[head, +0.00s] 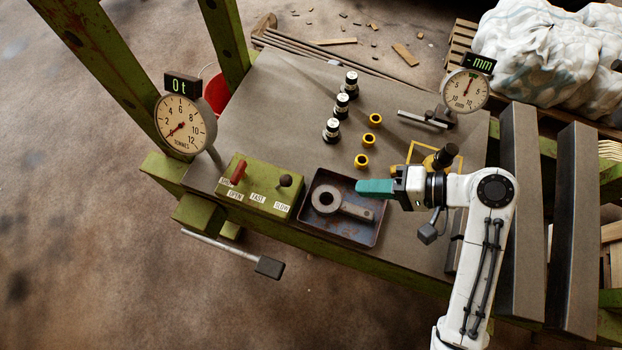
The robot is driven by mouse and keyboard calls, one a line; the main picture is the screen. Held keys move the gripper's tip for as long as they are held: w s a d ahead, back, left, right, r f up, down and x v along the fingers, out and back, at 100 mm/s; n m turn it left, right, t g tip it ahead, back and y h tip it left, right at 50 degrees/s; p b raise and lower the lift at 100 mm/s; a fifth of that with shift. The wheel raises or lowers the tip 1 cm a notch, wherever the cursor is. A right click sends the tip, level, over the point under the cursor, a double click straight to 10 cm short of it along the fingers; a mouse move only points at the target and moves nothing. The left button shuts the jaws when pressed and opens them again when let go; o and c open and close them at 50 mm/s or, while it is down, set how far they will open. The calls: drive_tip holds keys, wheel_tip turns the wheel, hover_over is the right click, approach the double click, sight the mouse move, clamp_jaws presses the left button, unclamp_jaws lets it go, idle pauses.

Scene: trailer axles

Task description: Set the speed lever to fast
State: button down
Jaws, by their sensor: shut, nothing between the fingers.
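The green control box (262,207) sits at the front left of the table. On its right half is the black-knobbed speed lever (285,181). The labels FAST (257,198) and SLOW (281,205) are on the box face below it. The knob appears over the SLOW side, but its exact setting is hard to tell. A red lever (238,172) stands at the box's left, near an OPEN label. My gripper (358,187), with teal fingers, is shut and empty. It is right of the box, above the tray's right edge, pointing left and apart from the lever.
A dark tray (372,236) holding a ring-ended metal part (328,200) lies between box and gripper. Black-and-white cylinders (342,105) and yellow rings (361,160) stand behind. A tonnes dial (186,125) rises at left, an mm dial (465,90) at right. A handle bar (225,246) projects in front.

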approach(281, 183)
wheel_tip(281, 183, down, 3)
drive_tip(key=d, duration=0.2)
drive_tip(key=a, duration=0.1)
drive_tip(key=w+a, duration=0.1)
drive_tip(key=a+p, duration=0.1)
drive_tip(key=shift+w+a+f, duration=0.3)
drive_tip(key=shift+a+f, duration=0.1)
drive_tip(key=shift+w+a, duration=0.15)
drive_tip(key=shift+a, duration=0.45)
drive_tip(key=shift+w, duration=0.1)
